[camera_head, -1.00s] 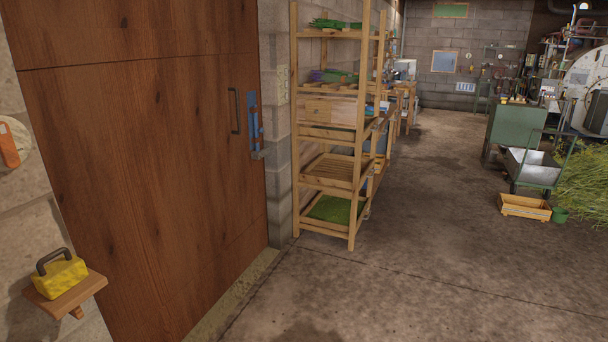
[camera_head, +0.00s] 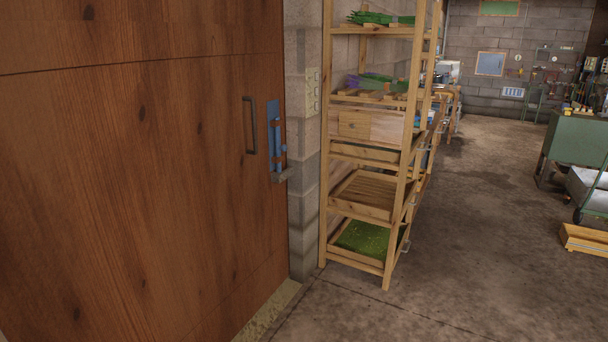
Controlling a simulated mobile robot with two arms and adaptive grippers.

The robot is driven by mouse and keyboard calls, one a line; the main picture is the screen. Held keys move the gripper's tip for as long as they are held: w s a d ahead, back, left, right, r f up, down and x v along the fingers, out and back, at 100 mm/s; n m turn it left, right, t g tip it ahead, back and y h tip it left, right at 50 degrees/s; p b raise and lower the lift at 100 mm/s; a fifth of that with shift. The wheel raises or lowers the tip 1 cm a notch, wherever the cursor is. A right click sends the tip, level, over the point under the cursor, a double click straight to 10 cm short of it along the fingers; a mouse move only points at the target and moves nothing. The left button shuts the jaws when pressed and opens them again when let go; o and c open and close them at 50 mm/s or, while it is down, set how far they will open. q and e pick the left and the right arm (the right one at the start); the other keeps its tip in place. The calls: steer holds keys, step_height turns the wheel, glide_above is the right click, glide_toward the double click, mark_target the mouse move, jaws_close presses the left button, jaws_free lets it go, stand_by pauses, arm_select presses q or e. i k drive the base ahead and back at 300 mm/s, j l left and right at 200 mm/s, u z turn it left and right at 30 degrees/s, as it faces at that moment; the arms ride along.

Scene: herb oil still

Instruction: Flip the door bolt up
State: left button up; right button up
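The blue door bolt (camera_head: 274,138) is mounted upright near the right edge of the large brown wooden door (camera_head: 140,190). A small grey metal bracket (camera_head: 282,175) sits at its lower end, by the door edge. I cannot tell from this distance exactly how far the bolt sits in the bracket. A dark door handle (camera_head: 249,126) is just left of the bolt. The door is flat in its frame. Neither of my grippers is in view.
A wooden shelf rack (camera_head: 368,190) with greens stands right of the door. A wall switch plate (camera_head: 313,91) is between them. A green cabinet (camera_head: 578,140) and a yellow crate (camera_head: 585,240) are at the right. The concrete floor (camera_head: 470,240) between is clear.

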mark_target(277, 134)
steer(key=i+j, duration=0.25)
steer(key=i, duration=0.25)
steer(key=i+j+u, duration=0.1)
steer(key=i+j, duration=0.15)
steer(key=i, duration=0.2)
steer(key=i+l+u, duration=0.25)
steer(key=i+l, duration=1.65)
steer(key=l, duration=0.15)
